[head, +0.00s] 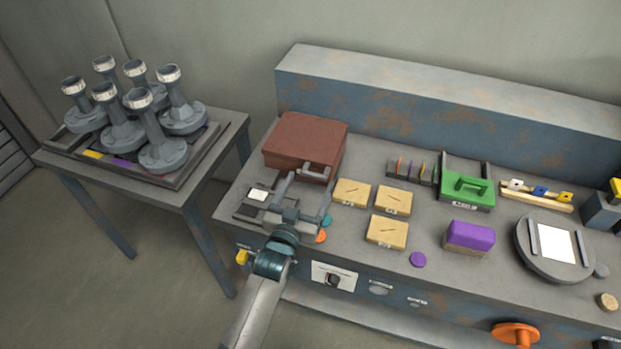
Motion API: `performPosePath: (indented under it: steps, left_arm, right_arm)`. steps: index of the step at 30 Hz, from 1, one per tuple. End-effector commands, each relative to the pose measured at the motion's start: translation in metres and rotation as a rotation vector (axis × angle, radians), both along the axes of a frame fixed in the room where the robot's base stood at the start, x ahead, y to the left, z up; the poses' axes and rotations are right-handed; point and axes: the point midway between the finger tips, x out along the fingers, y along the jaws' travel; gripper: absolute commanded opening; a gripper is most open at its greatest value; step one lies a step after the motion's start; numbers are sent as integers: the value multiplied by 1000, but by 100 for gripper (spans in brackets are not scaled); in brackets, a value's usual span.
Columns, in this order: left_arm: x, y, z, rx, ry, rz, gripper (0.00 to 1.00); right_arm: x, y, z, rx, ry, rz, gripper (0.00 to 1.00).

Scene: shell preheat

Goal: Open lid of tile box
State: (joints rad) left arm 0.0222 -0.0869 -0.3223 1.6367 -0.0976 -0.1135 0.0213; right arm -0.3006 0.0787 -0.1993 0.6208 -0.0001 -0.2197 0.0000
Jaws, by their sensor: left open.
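A reddish-brown box (305,138), which looks like the tile box, sits at the left end of the workbench with its lid shut. A grey bar handle (317,167) is on its front side. My left gripper (308,179) is open in front of the box. Its fingertips are close to the handle, one toward each end of it. I cannot tell whether they touch it. The fingers partly hide the front of the box and the bench below. My right gripper is not in view.
Several tan tiles (394,201) lie right of the gripper. Beyond are a green handled block (466,191), a purple block (470,236) and a round plate (523,250). A raised blue-grey back (430,95) stands behind. A side table (225,130) holds several grey funnel-like parts.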

Motion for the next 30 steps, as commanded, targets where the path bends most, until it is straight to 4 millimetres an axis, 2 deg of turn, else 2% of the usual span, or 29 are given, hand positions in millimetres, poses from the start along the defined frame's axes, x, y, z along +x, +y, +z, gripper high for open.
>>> performPosePath:
  steps: [6,17,20,25,30]
  left_arm:
    - [17,-6,0,1,2,0,77]
    - [20,-7,0,0,1,0,77]
    - [20,-6,0,0,1,0,57]
    - [20,-6,0,0,1,0,17]
    - [21,-6,1,2,5,0,17]
  right_arm:
    - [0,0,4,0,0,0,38]
    - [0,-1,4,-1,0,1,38]
    - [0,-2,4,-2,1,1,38]
    - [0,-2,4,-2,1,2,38]
    - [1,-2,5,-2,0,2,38]
